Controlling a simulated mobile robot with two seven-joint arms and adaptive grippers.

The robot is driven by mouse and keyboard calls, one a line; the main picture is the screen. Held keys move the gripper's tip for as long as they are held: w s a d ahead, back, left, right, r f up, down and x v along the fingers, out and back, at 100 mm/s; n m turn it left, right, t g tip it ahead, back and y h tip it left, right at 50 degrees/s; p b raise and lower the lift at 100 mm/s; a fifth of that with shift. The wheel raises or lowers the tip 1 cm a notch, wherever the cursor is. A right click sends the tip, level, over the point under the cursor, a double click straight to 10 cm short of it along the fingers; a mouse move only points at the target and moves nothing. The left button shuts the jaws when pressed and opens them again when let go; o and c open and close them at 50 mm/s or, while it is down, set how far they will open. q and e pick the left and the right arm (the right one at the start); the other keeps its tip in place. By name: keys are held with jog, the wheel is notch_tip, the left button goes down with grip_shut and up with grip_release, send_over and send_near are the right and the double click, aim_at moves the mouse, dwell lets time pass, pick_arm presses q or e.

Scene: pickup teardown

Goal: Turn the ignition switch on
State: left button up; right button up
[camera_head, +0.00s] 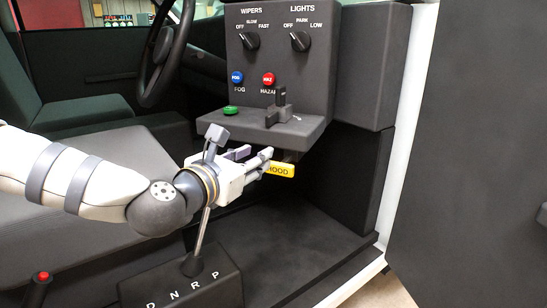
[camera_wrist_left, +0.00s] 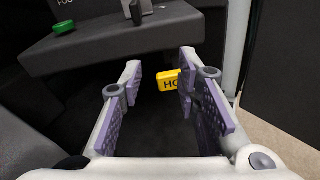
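A dark upright key-like switch (camera_head: 280,106), probably the ignition switch, stands on the small grey ledge (camera_head: 300,132) below the control panel. Its lower part also shows at the top of the left wrist view (camera_wrist_left: 136,12). My left gripper (camera_head: 256,160) is below the ledge, lower than the switch and apart from it. In the left wrist view its two purple-padded fingers (camera_wrist_left: 160,78) are spread wide with nothing gripped between them. The yellow HOOD handle (camera_head: 281,168) hangs just beyond the fingertips, partly covered by a finger. My right gripper is not in view.
A green button (camera_head: 231,112) sits on the ledge's left. The panel above carries a wipers knob (camera_head: 249,40), a lights knob (camera_head: 300,41), a blue fog button (camera_head: 237,77) and a red hazard button (camera_head: 269,79).

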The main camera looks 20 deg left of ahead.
aim_at(267, 117)
pick_arm(q)
notch_tip(267, 117, up, 5)
jog(key=w+a+n+t, duration=0.1)
jog(key=a+n, duration=0.1)
jog(key=shift+y, duration=0.3)
jog(key=w, duration=0.4)
jog(key=w+d, duration=0.1)
jog(key=w, duration=0.7)
jog(key=shift+d+f+b, duration=0.15)
jog(key=shift+d+b, duration=0.2)
jog(key=shift+d, duration=0.05)
jog(key=shift+s, duration=0.1)
grip_shut()
